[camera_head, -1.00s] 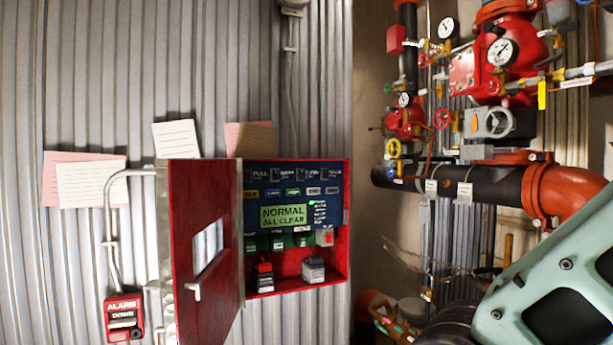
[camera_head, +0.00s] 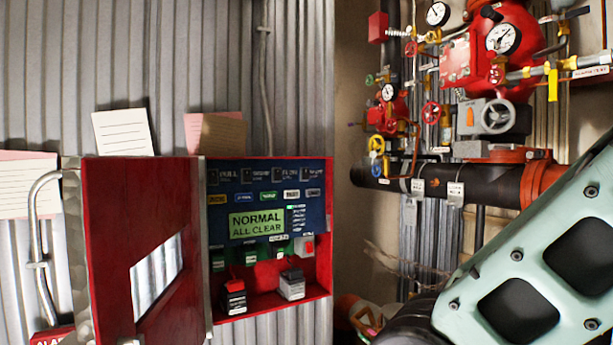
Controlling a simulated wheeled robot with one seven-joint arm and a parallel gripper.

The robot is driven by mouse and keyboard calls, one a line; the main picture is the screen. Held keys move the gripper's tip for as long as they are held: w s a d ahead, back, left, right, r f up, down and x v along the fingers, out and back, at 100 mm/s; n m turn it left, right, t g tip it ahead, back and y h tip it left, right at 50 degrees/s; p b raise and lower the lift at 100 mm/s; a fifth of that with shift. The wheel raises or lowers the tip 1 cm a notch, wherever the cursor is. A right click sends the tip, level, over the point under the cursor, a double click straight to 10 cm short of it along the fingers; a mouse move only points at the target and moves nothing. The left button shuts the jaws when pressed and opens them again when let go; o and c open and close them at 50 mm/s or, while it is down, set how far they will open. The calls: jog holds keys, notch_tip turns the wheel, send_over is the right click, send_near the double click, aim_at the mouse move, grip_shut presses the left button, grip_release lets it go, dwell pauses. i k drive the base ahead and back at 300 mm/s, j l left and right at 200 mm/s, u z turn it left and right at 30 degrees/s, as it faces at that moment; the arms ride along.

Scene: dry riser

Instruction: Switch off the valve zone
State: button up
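A red alarm panel cabinet (camera_head: 322,270) hangs on the corrugated wall, with its red door (camera_head: 105,250) swung open to the left. Inside is a blue control face with a green display (camera_head: 256,223) reading "NORMAL ALL CLEAR". Rows of small labelled switches (camera_head: 250,174) sit above and below the display. Their labels are too small to read surely, so I cannot tell which one is the valve zone. My gripper is not in view. Only my pale green arm link shows at the lower right.
Red valves, gauges (camera_head: 503,38) and a grey handwheel (camera_head: 497,116) fill the upper right. A thick black pipe (camera_head: 390,182) runs below them. Paper notes (camera_head: 121,133) are on the wall. The open door projects outward left of the panel. Clutter lies low beside my arm.

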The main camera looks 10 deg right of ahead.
aim_at(305, 171)
jog(key=i+l+z, duration=0.35)
jog(key=i+l, duration=0.3)
jog(key=i, duration=0.05)
